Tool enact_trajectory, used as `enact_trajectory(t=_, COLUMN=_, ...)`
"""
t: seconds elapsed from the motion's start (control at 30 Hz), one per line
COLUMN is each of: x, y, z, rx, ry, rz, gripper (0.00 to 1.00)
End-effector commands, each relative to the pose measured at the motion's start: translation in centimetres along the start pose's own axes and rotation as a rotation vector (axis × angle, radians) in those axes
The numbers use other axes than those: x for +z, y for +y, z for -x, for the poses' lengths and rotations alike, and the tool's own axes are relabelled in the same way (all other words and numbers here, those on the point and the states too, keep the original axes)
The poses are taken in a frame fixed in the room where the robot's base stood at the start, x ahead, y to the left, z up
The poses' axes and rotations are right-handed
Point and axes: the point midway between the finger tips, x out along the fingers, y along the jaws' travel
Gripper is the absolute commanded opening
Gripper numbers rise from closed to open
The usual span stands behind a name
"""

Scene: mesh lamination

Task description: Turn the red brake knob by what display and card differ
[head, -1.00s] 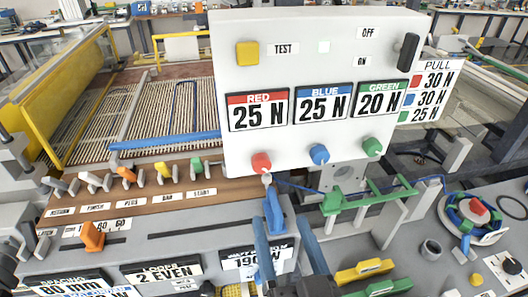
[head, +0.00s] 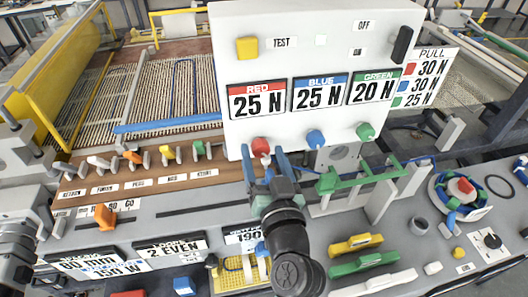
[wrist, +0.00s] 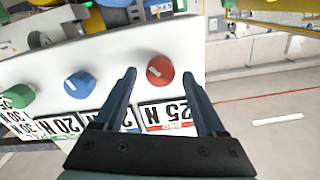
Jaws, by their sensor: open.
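The red brake knob (head: 260,147) sits at the lower left of the white panel (head: 300,25), beside the blue knob (head: 316,139) and green knob (head: 365,131). The displays read red 25 N (head: 257,103), blue 25 N and green 20 N. The PULL card (head: 425,78) reads red 30 N, blue 30 N, green 25 N. My gripper (head: 263,157) is open just below the red knob, its blue fingers spread. In the wrist view, the red knob (wrist: 160,70) with its white mark lies between the fingertips (wrist: 160,75); contact cannot be told.
A green bracket (head: 355,176) stands right of my gripper. A row of coloured levers (head: 150,157) runs along the left. The panel also carries a yellow TEST button (head: 247,48) and a black OFF/ON switch (head: 402,45). Yellow and green handles (head: 365,256) lie at the front.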

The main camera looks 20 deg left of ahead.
Motion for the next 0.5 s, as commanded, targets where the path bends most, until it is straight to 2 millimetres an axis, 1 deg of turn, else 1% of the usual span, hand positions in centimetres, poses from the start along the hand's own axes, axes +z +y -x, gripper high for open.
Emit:
enact_trajectory(t=0.17, x=0.01, y=-0.02, z=-0.01, rx=0.000, ry=0.000, rz=0.001, gripper=0.73)
enact_trajectory(t=0.2, x=0.01, y=-0.02, z=-0.01, rx=0.000, ry=0.000, rz=0.000, gripper=0.69)
enact_trajectory(t=0.37, x=0.00, y=-0.01, z=0.01, rx=0.000, ry=0.000, rz=0.000, gripper=0.40)
enact_trajectory(t=0.5, x=0.00, y=-0.01, z=0.02, rx=0.000, ry=0.000, rz=0.000, gripper=0.15)
